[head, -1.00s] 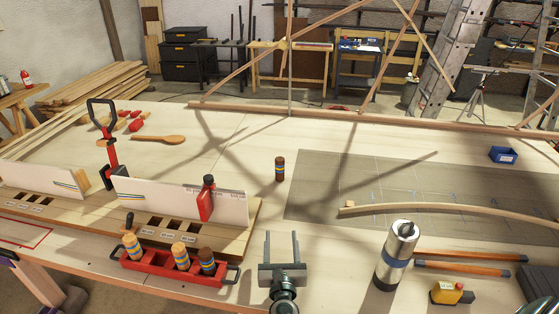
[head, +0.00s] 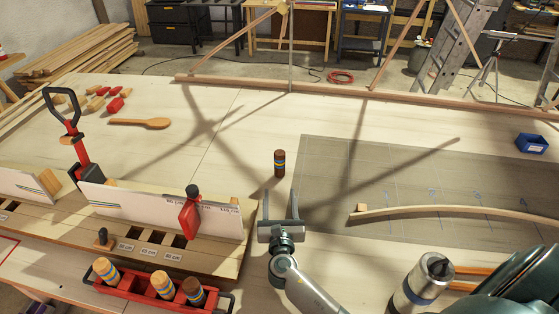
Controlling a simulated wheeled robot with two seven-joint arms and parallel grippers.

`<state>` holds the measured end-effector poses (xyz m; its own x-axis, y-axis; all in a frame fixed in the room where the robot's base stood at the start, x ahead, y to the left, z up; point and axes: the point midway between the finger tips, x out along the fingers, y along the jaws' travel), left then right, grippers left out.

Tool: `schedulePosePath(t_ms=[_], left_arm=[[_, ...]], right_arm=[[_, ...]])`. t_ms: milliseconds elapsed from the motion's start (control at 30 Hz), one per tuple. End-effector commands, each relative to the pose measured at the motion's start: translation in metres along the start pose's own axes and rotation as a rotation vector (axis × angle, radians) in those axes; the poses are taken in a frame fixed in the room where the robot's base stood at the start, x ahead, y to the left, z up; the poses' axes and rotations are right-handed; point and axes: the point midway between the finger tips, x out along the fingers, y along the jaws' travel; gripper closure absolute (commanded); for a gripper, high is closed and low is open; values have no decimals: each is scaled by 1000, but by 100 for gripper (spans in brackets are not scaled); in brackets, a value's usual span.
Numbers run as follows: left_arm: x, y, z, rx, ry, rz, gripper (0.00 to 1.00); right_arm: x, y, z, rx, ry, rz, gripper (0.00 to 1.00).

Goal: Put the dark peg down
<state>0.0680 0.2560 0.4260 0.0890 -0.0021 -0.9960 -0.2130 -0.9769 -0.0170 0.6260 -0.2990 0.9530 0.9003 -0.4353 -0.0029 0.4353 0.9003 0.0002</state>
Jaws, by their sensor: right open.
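A dark brown peg (head: 280,163) with blue and yellow bands stands upright on the bare pale tabletop (head: 235,130), left of the grey mat. My right gripper (head: 281,206) is open and empty. In the picture it is just below the peg, and a gap shows between its fingertips and the peg. A red carrier (head: 150,292) at the lower left holds another dark banded peg (head: 193,291) and two lighter ones (head: 107,270). My left gripper is not in view.
A wooden board (head: 215,262) with slots, white panels and a red clamp (head: 190,215) lies at the left. A bent lath (head: 450,211) lies on the grey mat (head: 325,160). A silver flask (head: 425,280) stands at the lower right. Table around the standing peg is clear.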

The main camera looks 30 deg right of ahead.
Motion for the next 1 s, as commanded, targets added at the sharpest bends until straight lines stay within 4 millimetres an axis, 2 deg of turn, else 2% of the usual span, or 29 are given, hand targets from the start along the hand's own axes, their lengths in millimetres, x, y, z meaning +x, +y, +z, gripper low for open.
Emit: schedulePosePath(t_ms=[267,467,1000], left_arm=[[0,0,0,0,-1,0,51],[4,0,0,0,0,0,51],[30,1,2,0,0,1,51]], right_arm=[[1,0,0,0,0,0,48],[16,0,-1,-1,-1,0,48],[107,0,-2,0,-2,0,48]])
